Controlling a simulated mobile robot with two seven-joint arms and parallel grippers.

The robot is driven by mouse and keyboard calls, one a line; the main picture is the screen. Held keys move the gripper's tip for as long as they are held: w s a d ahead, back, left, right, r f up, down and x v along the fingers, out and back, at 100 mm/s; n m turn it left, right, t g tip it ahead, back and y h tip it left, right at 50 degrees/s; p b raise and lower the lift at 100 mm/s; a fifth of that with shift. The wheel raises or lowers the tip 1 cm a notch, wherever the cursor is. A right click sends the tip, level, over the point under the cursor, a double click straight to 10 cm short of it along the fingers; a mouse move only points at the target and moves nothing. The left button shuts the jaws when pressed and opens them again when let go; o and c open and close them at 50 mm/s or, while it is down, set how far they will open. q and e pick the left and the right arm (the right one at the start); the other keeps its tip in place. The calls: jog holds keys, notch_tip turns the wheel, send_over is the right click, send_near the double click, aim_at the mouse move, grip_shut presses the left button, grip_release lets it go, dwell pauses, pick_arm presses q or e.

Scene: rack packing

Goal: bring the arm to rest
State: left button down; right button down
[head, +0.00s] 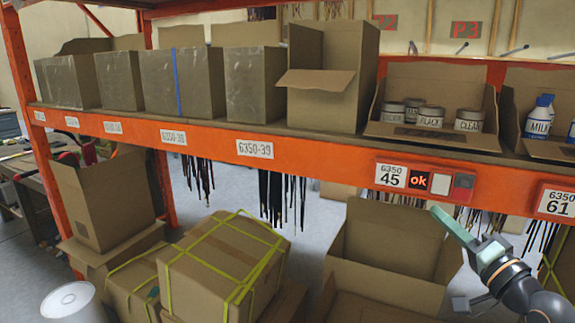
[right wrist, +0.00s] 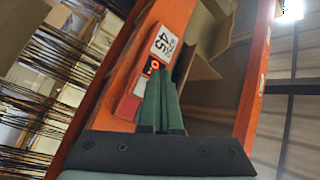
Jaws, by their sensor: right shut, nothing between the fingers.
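My right gripper (head: 436,210) comes in from the lower right in the head view, its green fingers pointing up and left. In the right wrist view the two green fingers (right wrist: 162,82) lie together, shut and empty, with the same label (right wrist: 166,43) beyond the tips. I cannot tell whether the tips touch the beam. My left gripper is not in view.
The orange beam (head: 320,161) crosses the view. Above it, an open box holds several jars (head: 431,117); another holds milk bottles (head: 539,118). An open cardboard box (head: 385,283) stands below my right gripper. A strapped box (head: 225,262) stands left of it.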

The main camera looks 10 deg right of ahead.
jog(key=s+a+f+n+g+h, duration=0.1)
jog(key=s+a+f+n+g, duration=0.1)
jog(key=f, duration=0.8)
jog(key=s+a+f+n+g, duration=0.1)
jog(key=s+a+f+g, duration=0.15)
jog(key=f, duration=0.75)
jog(key=s+a+f+n+g+h, duration=0.1)
jog(key=s+a+f+n, duration=0.15)
jog(key=f, duration=0.65)
jog(key=s+a+f+n+g, duration=0.2)
jog(key=s+a+f, duration=0.3)
jog(key=s+f, duration=0.3)
jog(key=s+a+f+n+g, duration=0.2)
jog(key=s+a+f, duration=0.3)
jog(key=s+f, duration=0.3)
jog(key=shift+s+f+n+g, duration=0.35)
jog(key=shift+s+n, duration=0.4)
jog(key=shift+s, duration=0.4)
